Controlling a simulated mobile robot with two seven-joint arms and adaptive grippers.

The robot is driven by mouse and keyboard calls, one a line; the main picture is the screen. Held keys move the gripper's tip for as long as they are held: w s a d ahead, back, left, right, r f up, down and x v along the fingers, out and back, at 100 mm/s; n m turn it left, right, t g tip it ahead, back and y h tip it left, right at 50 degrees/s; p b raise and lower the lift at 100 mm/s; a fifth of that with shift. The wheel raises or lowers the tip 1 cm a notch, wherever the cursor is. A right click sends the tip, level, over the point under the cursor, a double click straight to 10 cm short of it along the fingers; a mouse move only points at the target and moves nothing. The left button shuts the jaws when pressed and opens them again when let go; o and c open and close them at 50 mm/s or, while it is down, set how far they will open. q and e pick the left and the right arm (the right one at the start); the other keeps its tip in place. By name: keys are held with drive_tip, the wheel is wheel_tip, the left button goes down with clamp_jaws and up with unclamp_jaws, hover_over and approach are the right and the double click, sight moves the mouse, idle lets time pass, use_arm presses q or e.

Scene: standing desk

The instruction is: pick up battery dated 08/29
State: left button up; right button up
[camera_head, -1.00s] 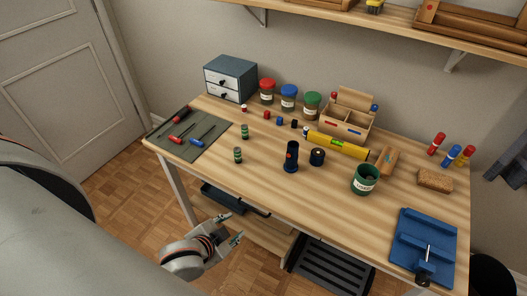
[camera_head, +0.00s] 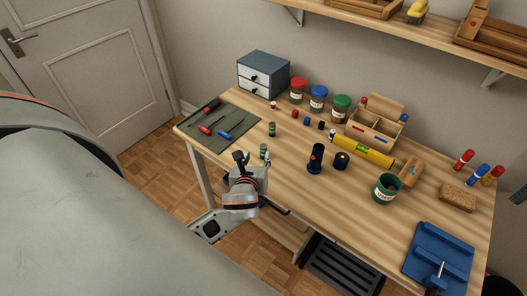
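Two small green-and-dark batteries stand upright on the wooden desk (camera_head: 215,143). The farther battery (camera_head: 272,129) is right of the mat. The nearer battery (camera_head: 263,151) is close to the front edge. Their printed dates are too small to read. My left gripper (camera_head: 253,160) is at the desk's front edge, with its fingers apart and pointing up in the picture toward the nearer battery. The gripper partly overlaps that battery's lower end, and I cannot tell whether they touch. My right gripper is not in view.
A dark flashlight body (camera_head: 315,158) and its cap (camera_head: 341,160) stand to the right. A green mat (camera_head: 217,139) with screwdrivers lies left.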

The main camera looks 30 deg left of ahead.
sight(263, 146)
use_arm(q)
drive_tip(key=shift+w+m+t, duration=0.3)
drive_tip(key=shift+w+m, duration=0.35)
drive_tip(key=shift+m, duration=0.05)
drive_tip(key=x, duration=0.7)
drive_tip(key=shift+w+d+r, duration=0.1)
drive_tip(key=shift+w+r, duration=0.05)
drive_tip(key=shift+w, duration=0.3)
clamp_jaws()
